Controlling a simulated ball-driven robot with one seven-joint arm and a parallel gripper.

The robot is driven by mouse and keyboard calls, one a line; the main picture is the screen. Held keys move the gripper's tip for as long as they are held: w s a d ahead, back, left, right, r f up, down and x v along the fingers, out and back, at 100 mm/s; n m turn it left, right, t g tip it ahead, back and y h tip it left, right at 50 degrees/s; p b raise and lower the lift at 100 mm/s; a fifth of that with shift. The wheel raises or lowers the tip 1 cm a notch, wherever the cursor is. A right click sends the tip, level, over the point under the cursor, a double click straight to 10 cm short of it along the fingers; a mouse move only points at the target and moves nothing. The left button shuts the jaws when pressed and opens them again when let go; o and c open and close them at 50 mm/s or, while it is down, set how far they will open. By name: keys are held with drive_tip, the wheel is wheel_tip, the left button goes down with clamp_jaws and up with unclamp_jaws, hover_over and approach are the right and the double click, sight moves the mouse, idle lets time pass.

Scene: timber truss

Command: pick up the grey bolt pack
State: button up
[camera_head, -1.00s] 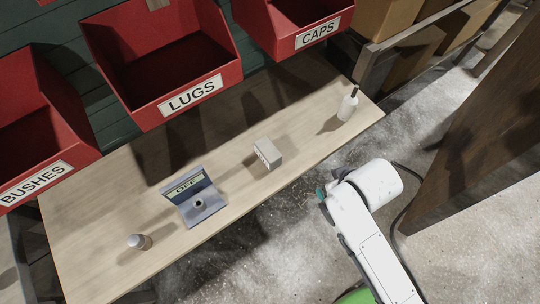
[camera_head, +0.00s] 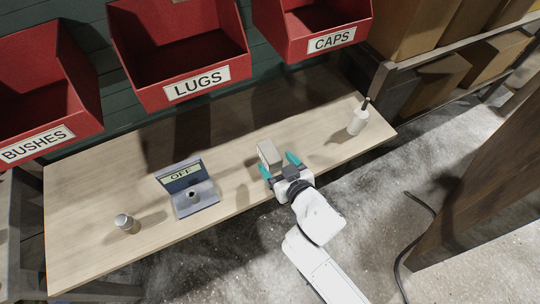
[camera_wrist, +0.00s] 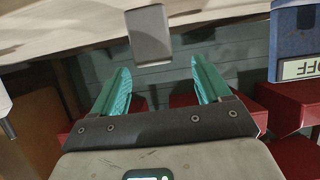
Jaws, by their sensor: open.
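The grey bolt pack (camera_head: 267,152), a small upright grey box, stands on the wooden bench (camera_head: 95,185) near its front edge. My gripper (camera_head: 279,165) is open, its two teal fingers pointing at the pack from the front of the bench. In the head view the fingertips are very close to the pack, and one finger overlaps its lower edge. In the wrist view the pack (camera_wrist: 149,35) is just beyond and between the fingertips of my gripper (camera_wrist: 160,68). The jaws look empty; I cannot tell whether a finger touches the pack.
A blue-grey stand marked OFF (camera_head: 190,188) is left of the pack, with a small grey cylinder (camera_head: 127,223) farther left. A white bottle (camera_head: 358,121) stands at the right. Red bins (camera_head: 195,90) hang behind the bench. A dark timber post (camera_head: 475,205) stands right, beside a floor cable (camera_head: 408,245).

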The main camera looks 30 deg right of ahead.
sight(270, 153)
drive_tip(key=shift+d+f+x, duration=0.15)
drive_tip(key=shift+x, duration=1.55)
drive_tip(key=shift+d+f+x, duration=0.1)
drive_tip(key=shift+f+x, duration=0.05)
drive_tip(key=shift+x, duration=1.6)
drive_tip(key=shift+s, duration=0.15)
drive_tip(key=shift+c, duration=0.4)
drive_tip(key=c, duration=1.2)
drive_tip(key=shift+r, duration=0.1)
drive_tip(key=shift+r, duration=0.1)
